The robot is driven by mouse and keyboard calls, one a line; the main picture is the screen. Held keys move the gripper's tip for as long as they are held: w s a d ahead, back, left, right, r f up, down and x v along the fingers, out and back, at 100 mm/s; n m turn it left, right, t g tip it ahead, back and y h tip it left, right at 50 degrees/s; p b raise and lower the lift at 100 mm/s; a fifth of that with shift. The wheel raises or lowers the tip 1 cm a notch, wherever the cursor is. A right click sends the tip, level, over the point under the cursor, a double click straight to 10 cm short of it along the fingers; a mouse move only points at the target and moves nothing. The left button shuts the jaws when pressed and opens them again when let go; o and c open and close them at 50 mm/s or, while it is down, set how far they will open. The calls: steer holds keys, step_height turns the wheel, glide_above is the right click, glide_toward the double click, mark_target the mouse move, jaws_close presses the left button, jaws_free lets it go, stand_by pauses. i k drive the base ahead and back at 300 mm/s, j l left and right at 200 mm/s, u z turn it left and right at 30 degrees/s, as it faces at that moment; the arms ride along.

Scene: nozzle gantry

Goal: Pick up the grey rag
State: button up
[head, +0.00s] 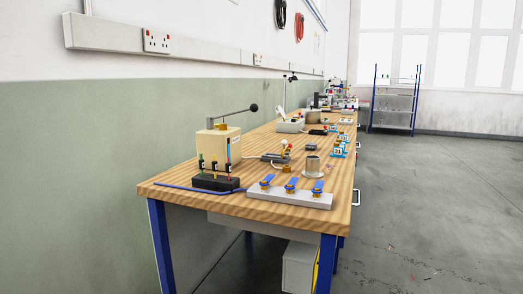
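I cannot make out a grey rag for certain in the head view. A small dark grey item (311,147) lies around the middle of the wooden workbench (225,199), too small to tell what it is. A dark flat item (317,132) lies farther back, also unclear. My gripper is not in view.
A shelf rack (393,102) stands far back.

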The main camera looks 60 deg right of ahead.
mark_target(309, 146)
steer(key=z, duration=2.2)
steer(key=u, duration=0.5)
steer(key=i+l+u, duration=0.15)
steer(key=l+u, duration=0.15)
steer(key=i+l+u, duration=0.1)
steer(key=l+u, duration=0.45)
steer(key=l, duration=0.2)
steer(key=i+l+u, duration=0.1)
steer(key=l+u, duration=0.25)
steer(key=l, duration=0.85)
steer(key=l+u, duration=0.1)
steer(key=l, duration=1.15)
steer(key=k+l+u, duration=0.1)
steer(key=l, duration=1.1)
